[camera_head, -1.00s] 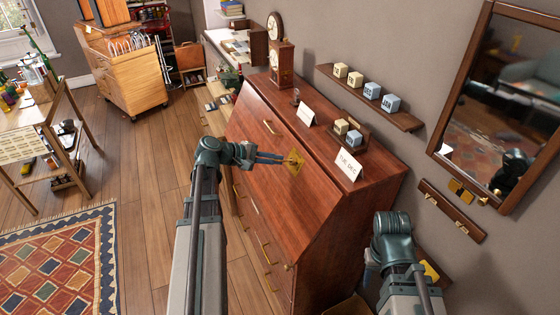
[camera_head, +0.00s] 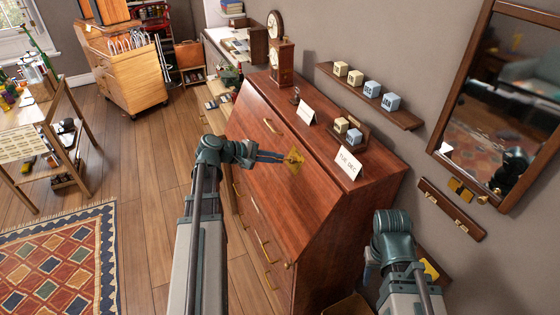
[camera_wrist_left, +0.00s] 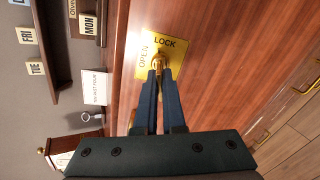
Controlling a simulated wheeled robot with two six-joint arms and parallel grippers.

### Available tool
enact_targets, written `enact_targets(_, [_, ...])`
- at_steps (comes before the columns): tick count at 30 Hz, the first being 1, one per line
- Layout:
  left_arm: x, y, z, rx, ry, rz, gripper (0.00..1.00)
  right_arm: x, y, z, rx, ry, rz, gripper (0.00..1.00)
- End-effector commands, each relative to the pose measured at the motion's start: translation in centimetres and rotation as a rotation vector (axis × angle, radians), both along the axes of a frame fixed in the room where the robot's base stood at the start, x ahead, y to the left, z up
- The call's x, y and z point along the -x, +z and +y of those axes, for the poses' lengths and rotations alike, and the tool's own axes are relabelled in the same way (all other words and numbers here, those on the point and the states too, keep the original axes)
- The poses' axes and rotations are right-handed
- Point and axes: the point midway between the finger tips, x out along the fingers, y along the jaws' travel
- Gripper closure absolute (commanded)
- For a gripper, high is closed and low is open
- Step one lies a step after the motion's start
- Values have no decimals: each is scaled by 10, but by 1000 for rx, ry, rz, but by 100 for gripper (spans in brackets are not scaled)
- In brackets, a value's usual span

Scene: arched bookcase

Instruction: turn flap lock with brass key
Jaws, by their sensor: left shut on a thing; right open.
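The slanted wooden flap (camera_head: 255,155) of the bureau is closed. A brass lock plate (camera_head: 294,157) sits on it, and in the left wrist view the plate (camera_wrist_left: 172,48) reads OPEN and LOCK. My left gripper (camera_head: 282,158) is at the plate. In the left wrist view its blue fingers (camera_wrist_left: 159,75) are shut on the brass key (camera_wrist_left: 159,61), which stands at the middle of the plate. The keyhole is hidden behind the key and fingertips. My right gripper (camera_head: 372,268) is low at the right, beside the bureau and away from the flap; its fingers are mostly hidden.
A wall shelf (camera_head: 375,100) holds several more cubes. A mirror (camera_head: 500,95) hangs at the right. Floor is free left of the bureau.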

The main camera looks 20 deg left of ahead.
Motion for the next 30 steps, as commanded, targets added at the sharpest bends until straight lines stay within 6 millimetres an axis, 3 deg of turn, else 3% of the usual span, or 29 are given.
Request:
enact_targets(6, [0,0,0,-141,-95,-120,100,0,0,0,0,0,0,51])
enact_targets(18, [0,0,0,-185,-125,-159,100,0,0,0,0,0,0,51])
enact_targets(28, [0,0,0,-361,-242,-309,100,0,0,0,0,0,0,51])
enact_targets(30, [0,0,0,-360,-241,-309,82,0,0,0,0,0,0,51])
